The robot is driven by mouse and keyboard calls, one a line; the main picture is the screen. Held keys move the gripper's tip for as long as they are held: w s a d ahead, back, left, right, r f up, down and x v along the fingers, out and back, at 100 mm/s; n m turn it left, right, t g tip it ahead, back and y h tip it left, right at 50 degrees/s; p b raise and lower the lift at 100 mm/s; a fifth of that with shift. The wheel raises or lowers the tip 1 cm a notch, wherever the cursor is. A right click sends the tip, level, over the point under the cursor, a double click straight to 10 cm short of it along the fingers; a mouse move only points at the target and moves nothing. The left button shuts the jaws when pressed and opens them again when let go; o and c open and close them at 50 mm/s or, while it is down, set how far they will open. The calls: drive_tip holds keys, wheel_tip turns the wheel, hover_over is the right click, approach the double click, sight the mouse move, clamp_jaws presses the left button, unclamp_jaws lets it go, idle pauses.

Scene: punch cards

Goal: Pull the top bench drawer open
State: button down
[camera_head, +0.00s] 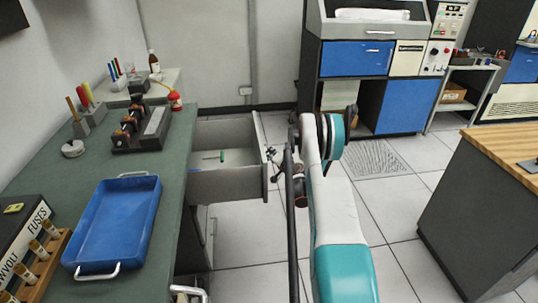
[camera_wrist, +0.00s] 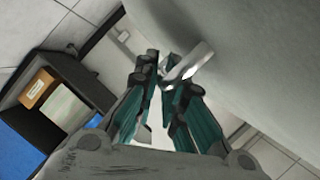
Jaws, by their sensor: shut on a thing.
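The top bench drawer (camera_head: 228,184) stands pulled well out from the right side of the green-topped bench (camera_head: 95,168) in the head view. My gripper (camera_head: 273,160) is at the outer face of the drawer front, partly hidden by my arm. In the wrist view my gripper (camera_wrist: 166,78) is shut on the silver drawer handle (camera_wrist: 190,62), with the grey drawer front (camera_wrist: 235,45) behind it. The handle is hidden in the head view.
On the bench are a blue tray (camera_head: 117,212), a fuse box (camera_head: 22,240) and a dark device (camera_head: 140,130). A lower handle (camera_head: 187,292) sticks out near the bench's front. A wood-topped cabinet (camera_head: 480,190) stands right. Tiled floor (camera_head: 395,215) between is clear.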

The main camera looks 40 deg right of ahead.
drive_tip(key=c, duration=2)
unclamp_jaws()
drive_tip(key=shift+o, duration=0.2)
drive_tip(key=shift+s, duration=0.15)
drive_tip(key=v, duration=0.7)
drive_tip(key=shift+s+a, duration=0.1)
drive_tip(key=shift+s, duration=0.05)
